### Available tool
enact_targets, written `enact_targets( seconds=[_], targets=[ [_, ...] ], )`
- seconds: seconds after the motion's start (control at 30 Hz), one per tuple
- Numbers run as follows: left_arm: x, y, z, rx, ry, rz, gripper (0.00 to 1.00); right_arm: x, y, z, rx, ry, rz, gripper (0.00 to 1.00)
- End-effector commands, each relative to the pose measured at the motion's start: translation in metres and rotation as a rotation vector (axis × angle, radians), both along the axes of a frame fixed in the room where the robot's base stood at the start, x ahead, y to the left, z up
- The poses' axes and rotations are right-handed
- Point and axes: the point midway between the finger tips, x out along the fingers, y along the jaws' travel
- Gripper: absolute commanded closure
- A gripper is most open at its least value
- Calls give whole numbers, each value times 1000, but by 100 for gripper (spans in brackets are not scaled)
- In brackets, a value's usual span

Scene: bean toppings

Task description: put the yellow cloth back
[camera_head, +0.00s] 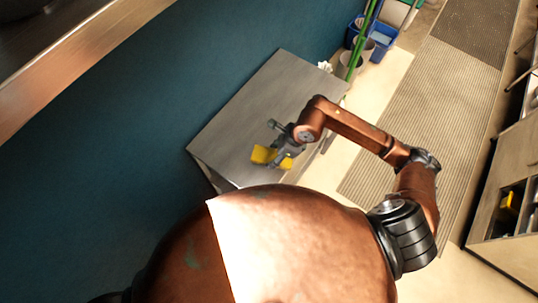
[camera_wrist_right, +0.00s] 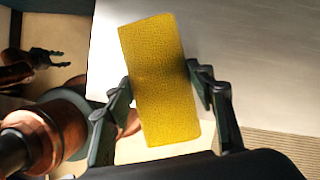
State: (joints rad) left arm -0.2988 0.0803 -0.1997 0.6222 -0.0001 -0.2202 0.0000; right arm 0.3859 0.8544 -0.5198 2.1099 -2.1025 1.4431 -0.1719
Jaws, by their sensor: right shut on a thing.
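The yellow cloth (camera_head: 263,155) is a flat yellow rectangle over the near part of a grey metal table (camera_head: 245,105). My right gripper (camera_head: 284,150) is shut on it. In the right wrist view the cloth (camera_wrist_right: 160,85) stands between the two dark fingers of my right gripper (camera_wrist_right: 163,88), tilted slightly. I cannot tell whether the cloth touches the tabletop. My left gripper is outside the head view; a small dark gripper at the left of the right wrist view (camera_wrist_right: 46,59) appears to be it, too small to judge its fingers.
Most of the tabletop is bare. A white crumpled thing (camera_head: 325,66) lies at its far corner. Beyond stand a blue bin (camera_head: 382,42) and green poles (camera_head: 360,45). A ribbed mat (camera_head: 420,110) covers the floor. A cabinet (camera_head: 505,200) with a yellow item inside is at right.

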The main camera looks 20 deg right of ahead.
Motion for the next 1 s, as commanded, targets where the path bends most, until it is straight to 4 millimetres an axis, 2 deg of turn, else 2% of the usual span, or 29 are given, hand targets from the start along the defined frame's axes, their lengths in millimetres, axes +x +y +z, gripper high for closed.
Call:
enact_targets(
  seconds=[0.1,0.2,0.37,0.6,0.97,1.0],
  targets=[
    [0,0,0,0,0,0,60,13,5,-17,2,1,-1,76],
    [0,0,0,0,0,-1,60,20,6,-24,2,-1,0,76],
    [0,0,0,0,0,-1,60,25,8,-31,2,-1,-1,76],
    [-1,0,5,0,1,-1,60,26,8,-61,2,1,-1,76],
    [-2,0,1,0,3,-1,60,27,8,-67,0,-2,1,76],
    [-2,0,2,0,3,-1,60,27,8,-66,0,-2,1,47]
  ],
)
